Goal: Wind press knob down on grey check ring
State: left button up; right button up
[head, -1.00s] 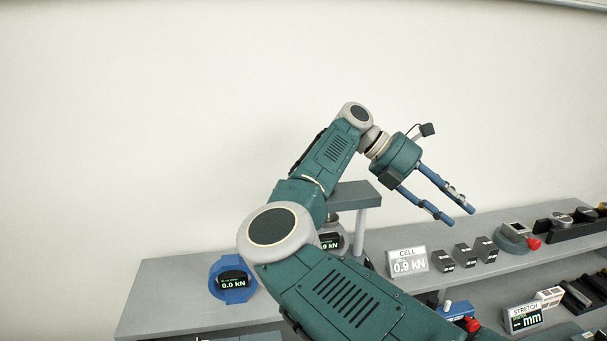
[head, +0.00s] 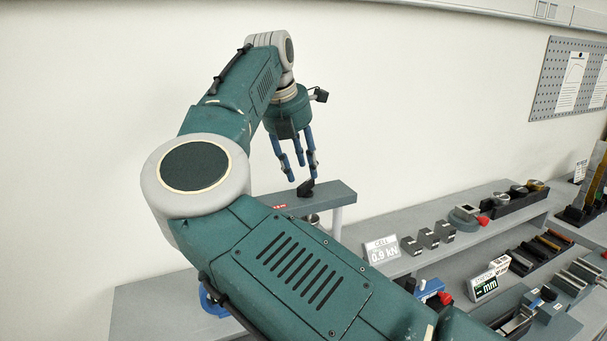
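The press shows as a grey top beam (head: 325,198) on a light post, with a small black knob (head: 306,188) on top. My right gripper (head: 298,178) points down over the knob, its blue fingers spread apart. The right-hand fingertip is close to the knob; I cannot tell whether it touches. A bit of grey metal (head: 312,219) shows under the beam. The grey check ring is not visible; my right arm covers the space under the press. My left gripper is not in view.
A "CELL 0.9 kN" sign (head: 382,250), several small dark blocks (head: 428,238) and a grey ring-shaped part with a red knob (head: 466,216) stand on the shelf. A blue ring (head: 210,303) is mostly hidden behind my arm. A pegboard (head: 570,80) hangs at right.

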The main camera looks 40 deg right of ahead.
aim_at(306, 188)
jog(key=x, duration=0.3)
jog(key=shift+f+p, duration=0.1)
jog(key=shift+p, duration=0.25)
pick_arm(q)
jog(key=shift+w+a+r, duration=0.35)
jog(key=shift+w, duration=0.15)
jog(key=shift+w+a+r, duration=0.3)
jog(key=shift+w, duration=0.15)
pick_arm(e)
jog(key=shift+d+f, duration=0.15)
jog(key=shift+f, duration=0.15)
grip_shut()
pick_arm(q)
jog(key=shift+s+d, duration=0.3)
pick_arm(e)
jog(key=shift+r, duration=0.1)
